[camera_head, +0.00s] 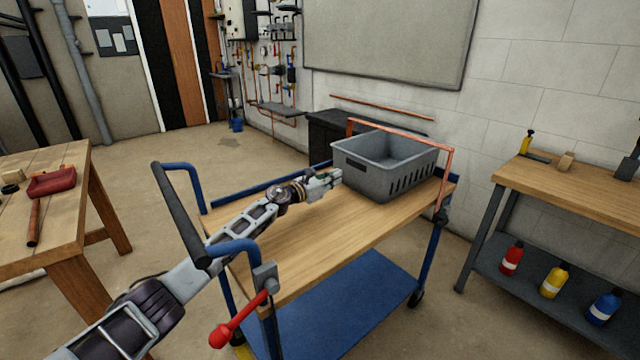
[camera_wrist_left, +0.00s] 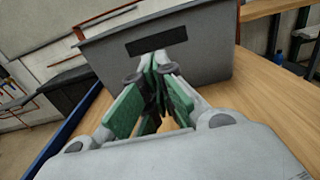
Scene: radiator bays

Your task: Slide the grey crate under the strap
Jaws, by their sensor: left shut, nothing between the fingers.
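The grey crate (camera_head: 362,172) stands upright at the far end of the wooden trolley top (camera_head: 300,235). The orange strap (camera_head: 400,133) forms an arch across the trolley, behind the crate's near wall and above its rim. Its right leg comes down beside the crate. I cannot tell how much of the crate is under it. My left gripper (camera_head: 338,176) is shut and empty, with its tips at the crate's near wall; contact is unclear. In the left wrist view, the shut fingers (camera_wrist_left: 156,62) point at the crate wall (camera_wrist_left: 205,60), just below its dark handle slot. My right gripper is out of view.
The trolley has a dark push handle (camera_head: 182,215) and a red-knobbed lever (camera_head: 240,318) at its near end. A workbench (camera_head: 585,195) with bottles below stands at the right. A table (camera_head: 60,220) with a red tray stands at the left. The trolley top before the crate is clear.

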